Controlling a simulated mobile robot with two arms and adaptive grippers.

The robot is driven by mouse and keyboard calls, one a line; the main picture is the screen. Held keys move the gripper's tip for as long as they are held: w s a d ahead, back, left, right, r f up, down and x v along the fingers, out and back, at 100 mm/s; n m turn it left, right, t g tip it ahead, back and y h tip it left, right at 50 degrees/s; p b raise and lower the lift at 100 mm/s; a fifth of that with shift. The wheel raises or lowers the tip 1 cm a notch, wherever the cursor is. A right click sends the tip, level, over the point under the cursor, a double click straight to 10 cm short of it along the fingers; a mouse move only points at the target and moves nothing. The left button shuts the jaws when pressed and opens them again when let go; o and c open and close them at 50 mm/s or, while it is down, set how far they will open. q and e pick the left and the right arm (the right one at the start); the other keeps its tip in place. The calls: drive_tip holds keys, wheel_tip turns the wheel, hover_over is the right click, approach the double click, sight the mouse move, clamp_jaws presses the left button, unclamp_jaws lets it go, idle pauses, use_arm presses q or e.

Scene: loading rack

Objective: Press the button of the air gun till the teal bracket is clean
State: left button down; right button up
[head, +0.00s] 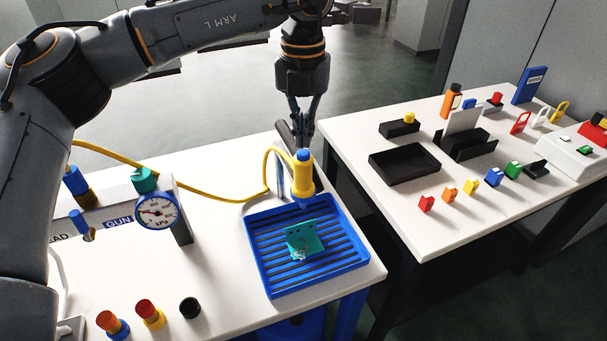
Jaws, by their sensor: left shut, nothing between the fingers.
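The air gun (303,178) is yellow with a blue nozzle pointing down and a blue button (303,155) on top. My left gripper (302,142) is shut and empty, pointing down directly above the button. I cannot tell whether its fingertips touch the button. My right gripper is out of view.
A yellow hose (222,199) runs from the air gun to a panel with a kPa gauge (156,211). Several small capped parts stand at the front left. A second white table (402,215) on the right holds black trays, coloured blocks and padlocks. A gap separates the tables.

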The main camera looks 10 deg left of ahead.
use_arm(q)
drive_tip(key=shift+f+b, duration=0.7)
drive_tip(key=shift+f, duration=0.25)
drive_tip(key=shift+s+f, duration=0.1)
drive_tip(key=shift+f, duration=0.05)
idle(1.8)
drive_tip(key=shift+r+p, duration=1.85)
drive_tip(key=shift+r, duration=1.35)
